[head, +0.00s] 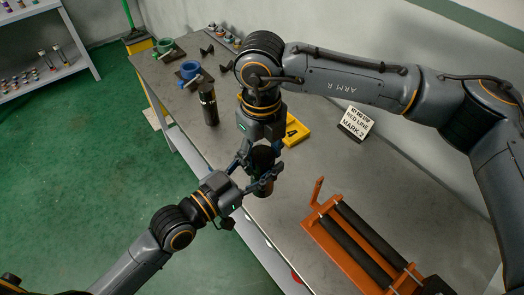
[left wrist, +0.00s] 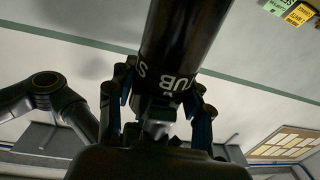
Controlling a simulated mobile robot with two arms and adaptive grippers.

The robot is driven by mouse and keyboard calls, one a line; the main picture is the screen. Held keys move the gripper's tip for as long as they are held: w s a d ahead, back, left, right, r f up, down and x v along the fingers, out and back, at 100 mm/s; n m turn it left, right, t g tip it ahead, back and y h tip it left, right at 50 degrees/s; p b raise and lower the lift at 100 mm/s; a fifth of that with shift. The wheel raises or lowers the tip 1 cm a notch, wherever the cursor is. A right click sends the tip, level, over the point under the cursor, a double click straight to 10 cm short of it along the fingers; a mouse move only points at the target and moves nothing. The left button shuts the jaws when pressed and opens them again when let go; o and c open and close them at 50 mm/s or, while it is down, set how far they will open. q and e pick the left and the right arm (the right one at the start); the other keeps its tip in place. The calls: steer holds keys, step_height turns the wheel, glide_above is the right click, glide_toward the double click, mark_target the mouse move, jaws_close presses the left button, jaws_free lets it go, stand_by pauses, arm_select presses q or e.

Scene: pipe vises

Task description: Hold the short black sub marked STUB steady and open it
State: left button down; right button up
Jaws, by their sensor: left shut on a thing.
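The short black sub (head: 263,158) is held upright above the bench, between my two grippers. In the left wrist view the sub (left wrist: 185,40) is a dark cylinder with white letters, partly legible as STUB, near its end. My left gripper (head: 250,186) comes in from the lower left and is shut on the sub; its fingers (left wrist: 160,110) lie on both sides of the lettered end. My right gripper (head: 259,149) reaches down from above at the sub's upper part. Its fingers overlap the sub, and I cannot tell whether they grip it.
A taller black cylinder (head: 208,105) stands on the grey bench (head: 300,185). A blue vise (head: 190,70) and a green vise (head: 166,46) are behind it. A yellow tray (head: 296,130), a sign (head: 355,123) and an orange roller stand (head: 355,240) are to the right.

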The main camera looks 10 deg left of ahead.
steer(key=c, duration=0.7)
steer(key=n, duration=0.3)
steer(key=shift+d, duration=0.1)
steer(key=o, duration=1.2)
steer(key=shift+o, duration=0.2)
steer(key=shift+r, duration=0.15)
step_height(320, 180, up, 4)
steer(key=shift+r, duration=0.15)
steer(key=shift+s, duration=0.15)
